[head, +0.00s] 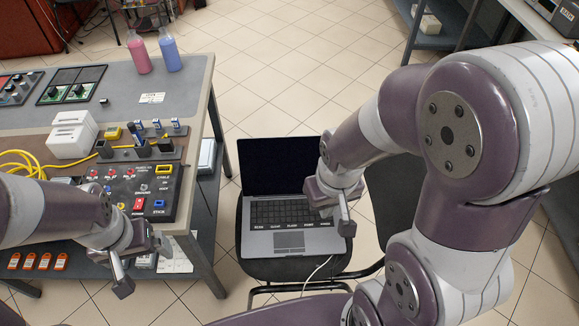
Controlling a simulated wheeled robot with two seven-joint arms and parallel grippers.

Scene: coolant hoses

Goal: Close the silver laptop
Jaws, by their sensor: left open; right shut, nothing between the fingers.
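The silver laptop (294,240) stands open on the seat of a dark chair (290,268). Its black screen (276,165) is raised at the back, and its keyboard faces up. My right gripper (346,222) is shut and empty, over the right side of the laptop's keyboard half. It hides part of that side, and I cannot tell whether it touches the laptop. My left gripper (128,280) is open and empty at the front edge of the workbench, well to the left of the laptop.
The grey workbench (110,130) on the left bears a control panel (128,190), white boxes (72,135), a yellow cable (25,160), and pink (139,55) and blue (170,52) bottles. A white cord (318,270) hangs at the chair's front. Tiled floor (290,75) behind the chair is clear.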

